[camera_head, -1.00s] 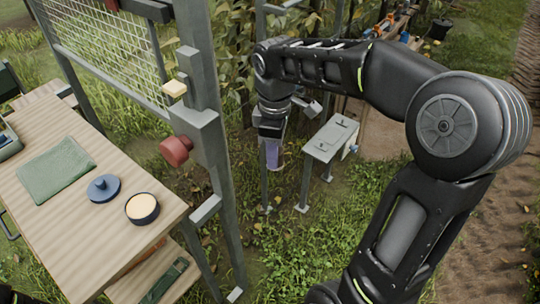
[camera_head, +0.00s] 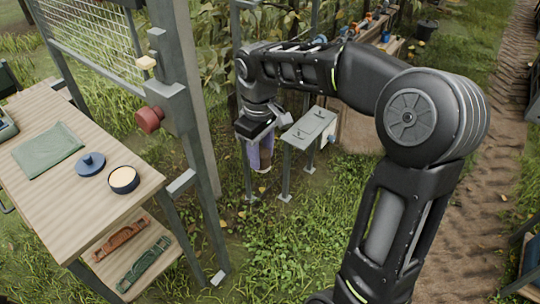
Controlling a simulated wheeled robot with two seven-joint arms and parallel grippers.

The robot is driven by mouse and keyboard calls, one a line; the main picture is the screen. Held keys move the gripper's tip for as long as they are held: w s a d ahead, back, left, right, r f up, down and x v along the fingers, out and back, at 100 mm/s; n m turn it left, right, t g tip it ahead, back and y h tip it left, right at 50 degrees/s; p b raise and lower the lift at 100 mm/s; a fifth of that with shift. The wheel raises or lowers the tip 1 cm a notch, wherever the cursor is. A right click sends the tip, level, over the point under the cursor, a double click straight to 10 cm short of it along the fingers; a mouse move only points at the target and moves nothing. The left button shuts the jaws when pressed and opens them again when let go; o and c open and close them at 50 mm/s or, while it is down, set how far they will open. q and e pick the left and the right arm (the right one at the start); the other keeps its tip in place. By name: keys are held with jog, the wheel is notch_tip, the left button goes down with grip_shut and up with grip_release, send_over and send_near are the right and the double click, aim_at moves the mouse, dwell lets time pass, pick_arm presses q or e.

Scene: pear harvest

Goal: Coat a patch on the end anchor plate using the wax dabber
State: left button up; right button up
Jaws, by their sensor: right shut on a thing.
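My right gripper (camera_head: 258,150) is shut on a slim purple thing (camera_head: 266,152) with a pale tan lower end, which looks like the wax dabber. It hangs tip down, just left of a small grey metal stand (camera_head: 312,128) with a flat top plate. I cannot tell whether the dabber touches anything, or whether this plate is the end anchor plate. An open round tin of pale wax (camera_head: 123,180) stands on the wooden table, with its blue knobbed lid (camera_head: 91,164) beside it. My left gripper is out of view.
The wooden table (camera_head: 85,205) also bears a folded green cloth (camera_head: 48,150). Orange and green straps lie on its lower shelf. A grey post with a red knob (camera_head: 149,119) stands between the table and my right gripper. Grass lies open below the arm.

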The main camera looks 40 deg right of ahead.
jog(key=w+a+f+m, duration=0.3)
jog(key=w+a+f, duration=0.3)
jog(key=a, duration=0.5)
jog(key=shift+w+a+f+m, duration=0.3)
jog(key=shift+w+f, duration=0.1)
jog(key=shift+f, duration=0.15)
